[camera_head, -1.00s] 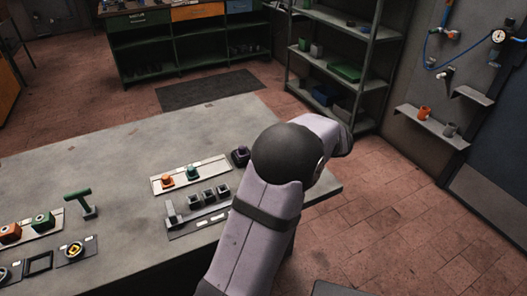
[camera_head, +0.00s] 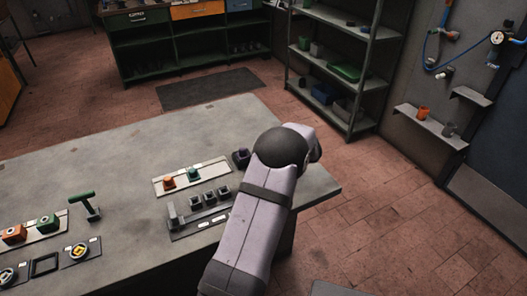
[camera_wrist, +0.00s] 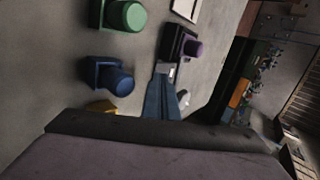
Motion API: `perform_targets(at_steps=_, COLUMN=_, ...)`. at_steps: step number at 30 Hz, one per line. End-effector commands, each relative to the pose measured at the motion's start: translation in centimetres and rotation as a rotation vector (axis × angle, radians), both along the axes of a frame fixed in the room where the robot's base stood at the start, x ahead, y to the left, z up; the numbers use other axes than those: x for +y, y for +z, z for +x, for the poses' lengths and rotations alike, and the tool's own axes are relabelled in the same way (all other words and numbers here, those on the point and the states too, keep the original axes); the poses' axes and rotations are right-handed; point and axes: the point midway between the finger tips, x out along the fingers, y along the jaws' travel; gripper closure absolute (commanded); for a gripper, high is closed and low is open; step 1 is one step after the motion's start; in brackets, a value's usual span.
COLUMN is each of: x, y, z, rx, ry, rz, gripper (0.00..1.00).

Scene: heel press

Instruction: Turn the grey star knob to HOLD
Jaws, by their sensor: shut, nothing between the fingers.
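I cannot make out the grey star knob for certain. A small pale grey piece (camera_wrist: 184,98) shows just right of my fingers in the wrist view; it may be part of the knob, but most of it is hidden. My gripper (camera_wrist: 164,76) is shut and empty, its blue-grey fingers pointing up the picture close to a dark block with a purple knob (camera_wrist: 192,48). In the head view the purple-topped block (camera_head: 241,157) stands beside my arm, which hides my gripper and the table behind it. No HOLD mark is readable.
In the wrist view a green button (camera_wrist: 125,15) and a blue button (camera_wrist: 115,79) stand left of my fingers. In the head view, a plate with orange and green buttons (camera_head: 190,176), a row of grey blocks (camera_head: 209,198) and a green T-handle (camera_head: 86,203) stand on the table.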

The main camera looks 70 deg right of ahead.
Motion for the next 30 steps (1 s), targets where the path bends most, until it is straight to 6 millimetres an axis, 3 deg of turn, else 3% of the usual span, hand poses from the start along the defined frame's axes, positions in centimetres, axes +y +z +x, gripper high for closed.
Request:
perform_targets(at_steps=6, x=-1.4, y=0.4, z=1.9, rx=0.001, ry=0.002, rz=-0.002, gripper=1.00)
perform_targets(at_steps=23, x=-1.9, y=0.2, z=2.5, rx=0.000, ry=-0.002, rz=-0.003, gripper=1.00)
perform_targets(at_steps=30, x=-2.3, y=-0.3, z=3.8, rx=0.002, ry=-0.100, rz=-0.006, gripper=1.00)
